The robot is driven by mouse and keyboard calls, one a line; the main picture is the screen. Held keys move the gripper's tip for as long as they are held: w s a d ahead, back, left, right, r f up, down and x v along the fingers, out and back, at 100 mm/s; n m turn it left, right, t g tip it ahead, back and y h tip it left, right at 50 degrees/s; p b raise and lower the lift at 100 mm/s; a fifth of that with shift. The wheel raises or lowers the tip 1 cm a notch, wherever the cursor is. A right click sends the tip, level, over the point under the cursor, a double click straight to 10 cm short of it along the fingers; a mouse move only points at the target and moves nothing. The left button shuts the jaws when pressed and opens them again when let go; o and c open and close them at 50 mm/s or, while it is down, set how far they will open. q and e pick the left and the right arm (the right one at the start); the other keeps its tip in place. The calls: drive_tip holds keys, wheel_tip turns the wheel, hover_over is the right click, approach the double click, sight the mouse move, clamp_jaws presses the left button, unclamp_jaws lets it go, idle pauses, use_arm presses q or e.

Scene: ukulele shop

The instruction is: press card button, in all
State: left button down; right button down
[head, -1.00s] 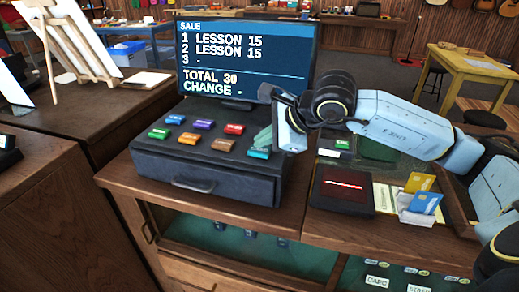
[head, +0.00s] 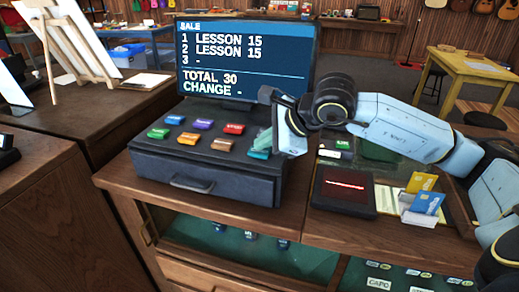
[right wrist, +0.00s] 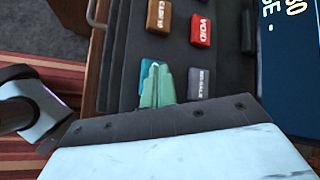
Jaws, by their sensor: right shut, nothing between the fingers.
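The black cash register (head: 210,170) stands on the wooden counter, with rows of coloured buttons on its sloped top. A teal button (head: 258,154) is at its front right corner. It also shows in the right wrist view (right wrist: 150,68), where the fingers cover part of it and its label cannot be read. My right gripper (head: 264,139) is shut and empty, its green fingertips (right wrist: 157,86) right over the teal button. I cannot tell whether they touch it. The screen (head: 245,58) reads two lessons at 15, total 30, with a dash for change. My left gripper is not in view.
Beside the teal button are a brown button (right wrist: 160,17), a red VOID button (right wrist: 200,30) and a grey button (right wrist: 201,83).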

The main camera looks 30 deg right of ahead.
sight(264, 152)
drive_tip(key=shift+r+p, duration=0.4)
drive_tip(key=shift+r, duration=0.45)
drive_tip(key=shift+r+p, duration=1.5)
drive_tip(key=shift+r, duration=1.1)
drive_tip(key=shift+f, duration=0.15)
